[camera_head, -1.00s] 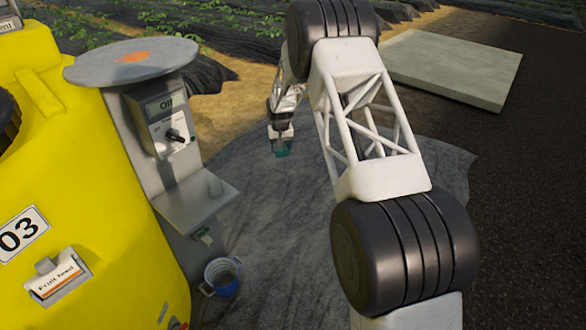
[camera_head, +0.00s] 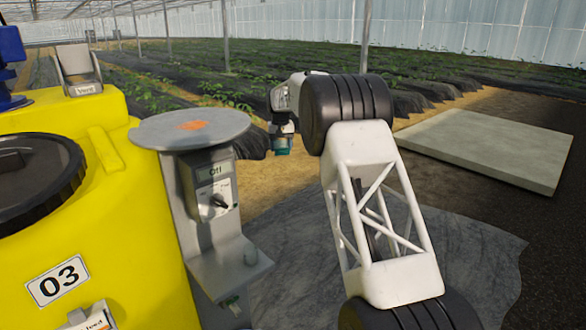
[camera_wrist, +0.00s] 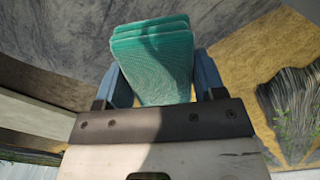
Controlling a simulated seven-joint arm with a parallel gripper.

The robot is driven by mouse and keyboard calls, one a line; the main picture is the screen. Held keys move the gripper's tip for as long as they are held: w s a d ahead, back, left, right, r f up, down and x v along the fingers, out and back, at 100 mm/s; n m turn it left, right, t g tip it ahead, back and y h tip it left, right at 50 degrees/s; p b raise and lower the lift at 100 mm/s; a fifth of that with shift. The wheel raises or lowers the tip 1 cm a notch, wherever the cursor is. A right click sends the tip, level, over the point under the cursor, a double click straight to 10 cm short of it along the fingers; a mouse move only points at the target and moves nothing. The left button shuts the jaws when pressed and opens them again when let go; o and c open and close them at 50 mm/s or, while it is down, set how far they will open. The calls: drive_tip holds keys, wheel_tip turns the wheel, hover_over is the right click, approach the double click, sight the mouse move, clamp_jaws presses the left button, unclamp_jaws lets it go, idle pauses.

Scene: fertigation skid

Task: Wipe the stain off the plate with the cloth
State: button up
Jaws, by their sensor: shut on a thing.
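The cloth also shows as a small teal patch under the gripper in the head view (camera_head: 283,149).
A yellow tank (camera_head: 145,235) marked 03 stands close on the left of the plate. Below the plate are a control box (camera_head: 211,188) reading Off and a small shelf (camera_head: 232,266). A pale slab (camera_head: 490,145) lies at the right. The space between plate and gripper is clear.

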drive_tip(key=s+a+r, duration=0.1)
drive_tip(key=a+r, duration=0.4)
drive_tip(key=r, duration=0.4)
drive_tip(key=s+a+r, duration=0.1)
drive_tip(key=a+r, duration=0.3)
drive_tip(key=r, duration=0.6)
drive_tip(key=s+a+n, duration=0.1)
drive_tip(key=s+a, duration=0.1)
drive_tip(key=a, duration=0.1)
drive_tip(key=s+a+r+n, duration=0.1)
drive_tip(key=s+a, duration=0.2)
drive_tip(key=s+a+r+n, duration=0.1)
drive_tip(key=s+a, duration=0.1)
drive_tip(key=a, duration=0.2)
drive_tip(key=shift+s+a, duration=0.1)
drive_tip(key=shift+s, duration=0.3)
drive_tip(key=s+a+r+n, duration=0.3)
drive_tip(key=s+a, duration=0.8)
drive_tip(key=s, duration=0.1)
drive_tip(key=shift+s+r, duration=0.15)
drive_tip(key=shift+a, duration=0.1)
